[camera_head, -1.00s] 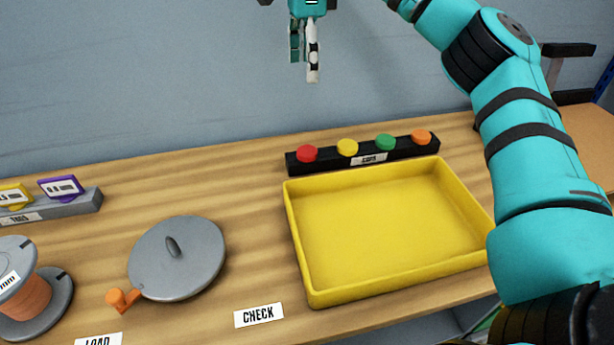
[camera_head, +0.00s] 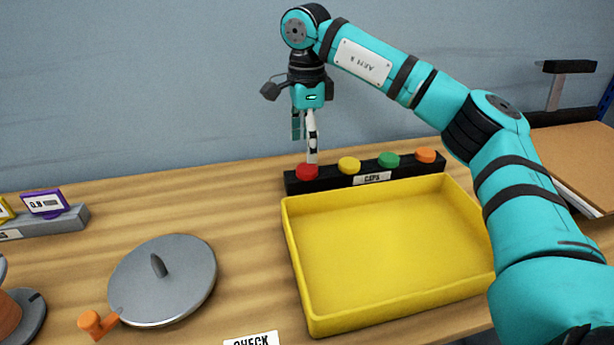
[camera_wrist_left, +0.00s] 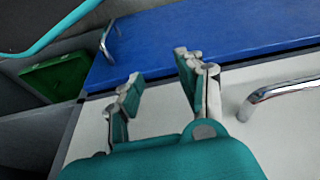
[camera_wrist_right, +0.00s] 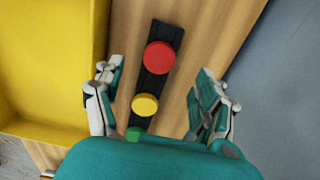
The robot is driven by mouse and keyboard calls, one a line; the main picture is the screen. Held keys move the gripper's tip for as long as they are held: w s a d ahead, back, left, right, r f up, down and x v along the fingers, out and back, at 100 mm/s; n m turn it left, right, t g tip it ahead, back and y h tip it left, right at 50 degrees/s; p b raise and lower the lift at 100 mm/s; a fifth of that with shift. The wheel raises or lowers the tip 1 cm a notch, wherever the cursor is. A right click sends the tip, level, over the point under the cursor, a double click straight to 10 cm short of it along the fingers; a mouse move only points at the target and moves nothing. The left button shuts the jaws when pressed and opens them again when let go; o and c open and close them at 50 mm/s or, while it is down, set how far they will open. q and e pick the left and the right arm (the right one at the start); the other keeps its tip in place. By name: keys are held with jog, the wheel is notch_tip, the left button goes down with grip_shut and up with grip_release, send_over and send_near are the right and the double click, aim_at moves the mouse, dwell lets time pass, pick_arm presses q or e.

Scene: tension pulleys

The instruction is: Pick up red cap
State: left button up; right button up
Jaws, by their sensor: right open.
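The red cap (camera_head: 307,172) sits at the left end of the black caps rack (camera_head: 330,184). It also shows in the right wrist view as a round red disc (camera_wrist_right: 159,57). My right gripper (camera_head: 306,150) is open and empty, pointing down from above near the red cap. In the right wrist view, its fingers (camera_wrist_right: 158,98) stand apart on either side of the rack, with the yellow cap (camera_wrist_right: 145,104) nearer the palm than the red one. My left gripper (camera_wrist_left: 158,82) is open and empty, away from the table over a blue and white surface.
Yellow (camera_head: 349,165), green (camera_head: 388,160) and orange (camera_head: 425,155) caps share the rack. A yellow tray (camera_head: 318,318) stands in front of it. A grey round lid (camera_head: 165,280) lies at left.

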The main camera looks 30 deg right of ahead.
aim_at(307, 169)
jog(key=shift+s+f+b, duration=0.1)
jog(key=shift+f+b, duration=0.5)
jog(key=shift+f, duration=2.35)
pick_arm(q)
jog(key=v, duration=0.5)
jog(key=shift+w+a, duration=0.1)
jog(key=shift+w, duration=0.2)
pick_arm(e)
jog(key=c, duration=1)
